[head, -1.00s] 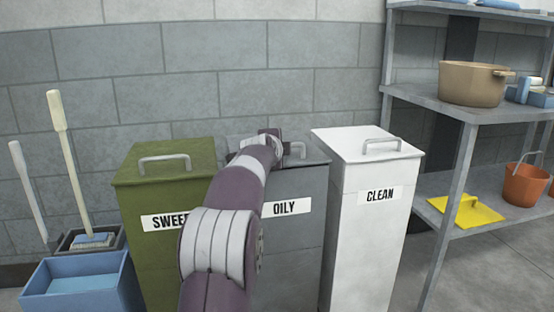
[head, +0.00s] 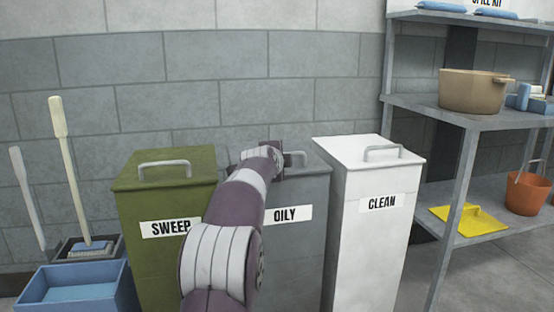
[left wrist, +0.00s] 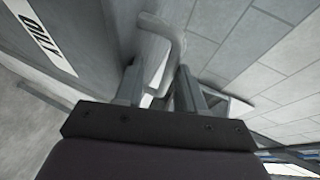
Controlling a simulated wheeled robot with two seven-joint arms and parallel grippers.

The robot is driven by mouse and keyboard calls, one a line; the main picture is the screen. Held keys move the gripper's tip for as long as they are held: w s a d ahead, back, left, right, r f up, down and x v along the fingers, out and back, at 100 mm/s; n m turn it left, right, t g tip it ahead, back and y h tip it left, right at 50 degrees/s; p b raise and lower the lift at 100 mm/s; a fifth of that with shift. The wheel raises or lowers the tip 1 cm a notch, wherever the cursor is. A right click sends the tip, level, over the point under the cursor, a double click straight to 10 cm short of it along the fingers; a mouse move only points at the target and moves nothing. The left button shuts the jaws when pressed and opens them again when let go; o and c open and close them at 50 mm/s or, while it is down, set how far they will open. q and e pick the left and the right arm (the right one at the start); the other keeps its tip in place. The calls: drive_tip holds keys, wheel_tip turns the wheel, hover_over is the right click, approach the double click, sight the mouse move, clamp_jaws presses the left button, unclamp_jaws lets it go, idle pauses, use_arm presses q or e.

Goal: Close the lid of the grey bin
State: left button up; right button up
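The grey bin (head: 298,245), labelled OILY, stands between the green and white bins. Its lid (head: 312,174) looks level on top, though my left arm hides its left part. The lid's pale handle (head: 297,158) shows just right of my left gripper (head: 272,147). In the left wrist view the gripper (left wrist: 158,75) has its two fingers apart. The bent handle (left wrist: 163,42) lies at and partly between the fingertips; I cannot tell whether they touch it. The OILY label (left wrist: 42,38) shows at upper left. My right gripper is not in view.
A green bin (head: 150,215) labelled SWEEP stands close on the left, a white bin (head: 365,240) labelled CLEAN close on the right. A metal shelf (head: 500,120) with a tan pot (head: 472,92) is at right. A blue tub (head: 80,290) is at lower left.

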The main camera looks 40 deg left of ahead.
use_arm(q)
drive_tip(key=v, duration=1.2)
drive_tip(key=shift+s, duration=0.3)
drive_tip(key=shift+d+r, duration=0.15)
drive_tip(key=shift+r, duration=0.05)
